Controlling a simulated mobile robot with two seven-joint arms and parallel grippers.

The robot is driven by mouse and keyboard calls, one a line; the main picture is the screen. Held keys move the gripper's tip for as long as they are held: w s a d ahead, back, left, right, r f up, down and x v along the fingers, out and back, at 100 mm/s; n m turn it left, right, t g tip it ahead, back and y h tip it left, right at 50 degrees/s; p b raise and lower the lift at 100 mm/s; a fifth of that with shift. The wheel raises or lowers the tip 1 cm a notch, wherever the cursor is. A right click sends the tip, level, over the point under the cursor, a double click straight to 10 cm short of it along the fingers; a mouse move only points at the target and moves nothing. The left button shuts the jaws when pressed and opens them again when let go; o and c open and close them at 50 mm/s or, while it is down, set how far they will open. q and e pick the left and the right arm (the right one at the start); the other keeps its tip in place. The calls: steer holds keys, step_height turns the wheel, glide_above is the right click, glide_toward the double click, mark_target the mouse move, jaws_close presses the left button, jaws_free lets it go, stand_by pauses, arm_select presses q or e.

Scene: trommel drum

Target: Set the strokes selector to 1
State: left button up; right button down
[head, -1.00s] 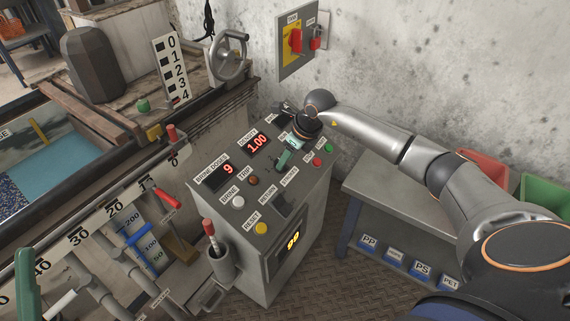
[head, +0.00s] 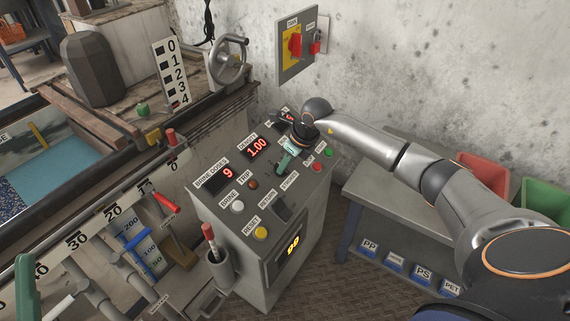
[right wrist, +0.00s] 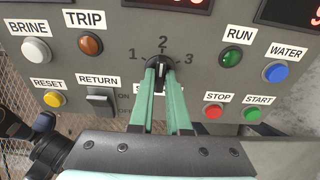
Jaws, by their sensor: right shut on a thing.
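The strokes selector (right wrist: 157,63) is a dark round knob on the grey panel, with 1 to its left, 2 above and 3 to its right in the right wrist view. Its pointer appears to face up near the 2, but the fingers partly cover it. My right gripper (right wrist: 161,78) has its green fingers closed on the knob from below in that view. In the head view my right gripper (head: 287,160) reaches down to the panel top, and the knob is hidden there. The label under the knob is mostly covered by the fingers. My left gripper is not in view.
A wall switch box (head: 297,45) stands behind. A grey bench (head: 380,200) is to the right.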

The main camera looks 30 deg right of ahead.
steer(key=shift+n, duration=0.4)
steer(key=n, duration=0.5)
steer(key=shift+h, duration=0.3)
steer(key=n+t, duration=0.1)
steer(key=n, duration=0.4)
steer(key=shift+n+b, duration=0.3)
steer(key=shift+n, duration=0.1)
stand_by(0.4)
steer(key=c, duration=0.9)
jaws_free()
